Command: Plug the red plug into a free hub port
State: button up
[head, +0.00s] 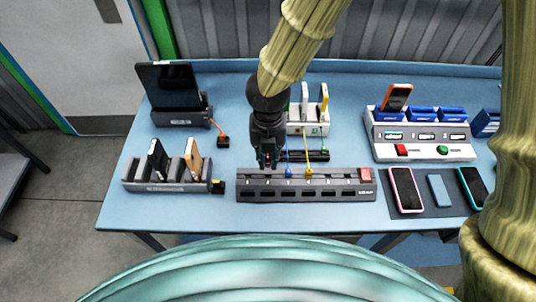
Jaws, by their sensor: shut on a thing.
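The hub (350,186) is a long dark grey strip near the table's front edge, with a row of ports and a red switch at its right end. A blue plug (289,173) and a yellow plug (308,173) stand in its top with cables rising from them. My gripper (268,162) points down over the hub's back edge, left of the blue plug. It is shut on the red plug, of which only a small red patch shows between the dark fingers. Whether the plug touches the hub cannot be told. The ports below my gripper are partly hidden.
A grey rack (170,187) with upright devices stands left of the hub. An orange plug (223,140) lies behind it by a black dock (180,117). A white charger (312,127) and black strip (316,155) lie behind the hub. Phones (405,190) lie at right.

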aim_at(268, 166)
jog(key=shift+f+b, duration=1.2)
jog(key=shift+f, duration=1.25)
jog(key=shift+f+b, duration=0.3)
jog(key=shift+f, duration=0.35)
dwell(0.7)
jog(key=o, duration=1.3)
jog(key=shift+c, duration=0.2)
jog(key=shift+r, duration=0.1)
jog(key=shift+r+p, duration=3.45)
jog(key=shift+p, duration=0.25)
